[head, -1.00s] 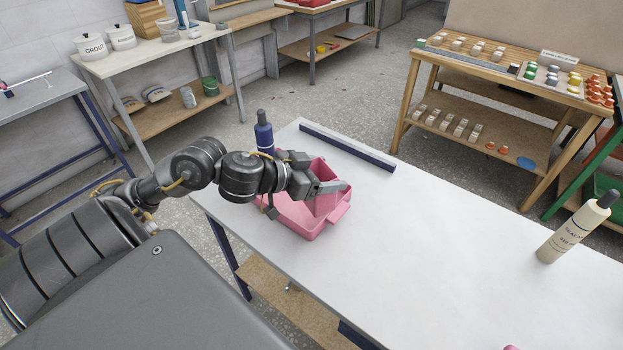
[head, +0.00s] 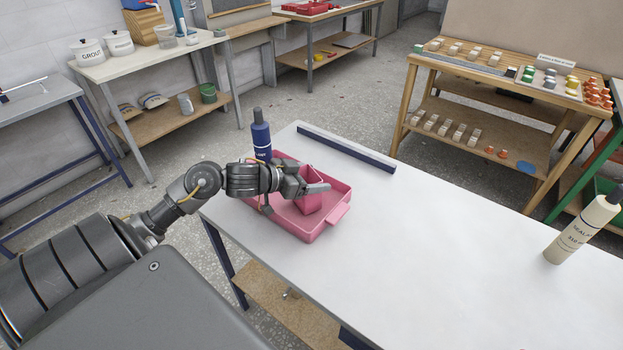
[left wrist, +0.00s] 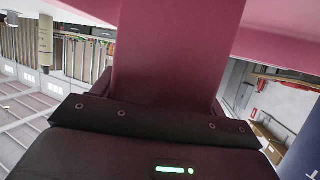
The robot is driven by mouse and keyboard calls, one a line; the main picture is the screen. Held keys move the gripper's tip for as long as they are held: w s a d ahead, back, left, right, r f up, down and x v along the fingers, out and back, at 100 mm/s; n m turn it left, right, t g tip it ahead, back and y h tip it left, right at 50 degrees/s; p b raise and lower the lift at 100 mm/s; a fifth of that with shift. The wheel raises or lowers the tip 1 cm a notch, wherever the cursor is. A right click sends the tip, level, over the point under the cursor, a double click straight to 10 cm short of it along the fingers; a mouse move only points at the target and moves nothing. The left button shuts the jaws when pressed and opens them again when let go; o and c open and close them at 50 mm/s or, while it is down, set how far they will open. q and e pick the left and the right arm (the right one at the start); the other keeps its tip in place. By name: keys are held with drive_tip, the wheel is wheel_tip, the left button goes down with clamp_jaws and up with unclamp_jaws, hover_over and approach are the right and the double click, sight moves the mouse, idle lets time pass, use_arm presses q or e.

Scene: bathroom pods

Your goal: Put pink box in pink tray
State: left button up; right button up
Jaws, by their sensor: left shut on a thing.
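The pink tray (head: 318,232) sits at the left end of the white table, with a tab handle at its right side. The pink box (head: 310,202) is in my left gripper (head: 318,188), which is shut on it over the tray. The box appears to be within the tray's rim; whether it touches the floor of the tray cannot be told. In the left wrist view the pink box (left wrist: 168,55) fills the middle, between the dark jaws. My right gripper is not in view.
A dark blue bottle (head: 261,137) stands just behind the tray. A dark blue bar (head: 346,149) lies along the table's far edge. A cream sealant bottle (head: 583,230) stands at the right. The table's middle (head: 430,240) is clear.

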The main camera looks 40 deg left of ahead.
use_arm(q)
drive_tip(key=shift+f, duration=0.15)
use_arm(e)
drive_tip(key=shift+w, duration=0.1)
use_arm(q)
drive_tip(key=shift+f, duration=0.15)
drive_tip(key=o, duration=0.7)
drive_tip(key=shift+o, duration=1.4)
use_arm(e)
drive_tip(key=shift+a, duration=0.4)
use_arm(q)
drive_tip(key=v, duration=1.2)
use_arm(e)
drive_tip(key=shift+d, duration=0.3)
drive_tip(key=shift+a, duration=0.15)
